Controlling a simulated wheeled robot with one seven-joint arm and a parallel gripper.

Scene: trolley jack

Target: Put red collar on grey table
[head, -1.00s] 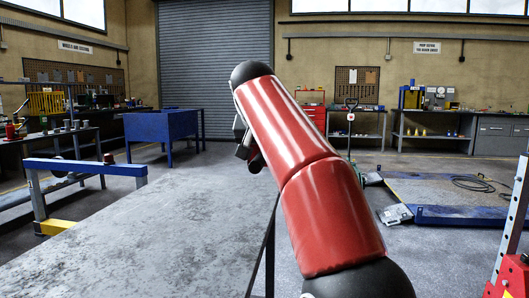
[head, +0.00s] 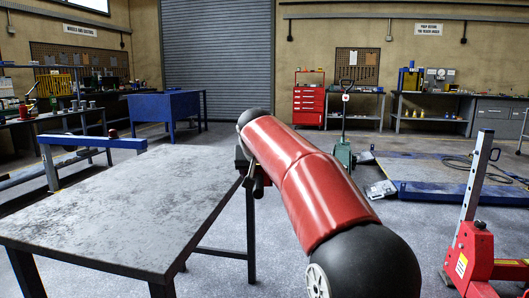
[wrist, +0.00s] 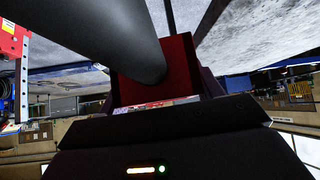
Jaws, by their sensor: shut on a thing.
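The grey table (head: 120,205) stands at the lower left of the head view, its worn top bare. My gripper (head: 257,182) shows there only as a small dark shape beyond the table's right edge, partly hidden by my red arm. In the wrist view my gripper (wrist: 160,85) is shut on a red block-like piece, which I take to be the red collar (wrist: 180,65). A thick dark grey round bar (wrist: 85,40) crosses in front and hides part of it. I cannot tell whether the bar belongs to the collar.
A red jack (head: 468,255) with a grey upright stands at the right front. A low blue platform (head: 430,190) lies behind it. A green pallet-truck-like tool (head: 343,152) and a red drawer cabinet (head: 309,103) stand further back.

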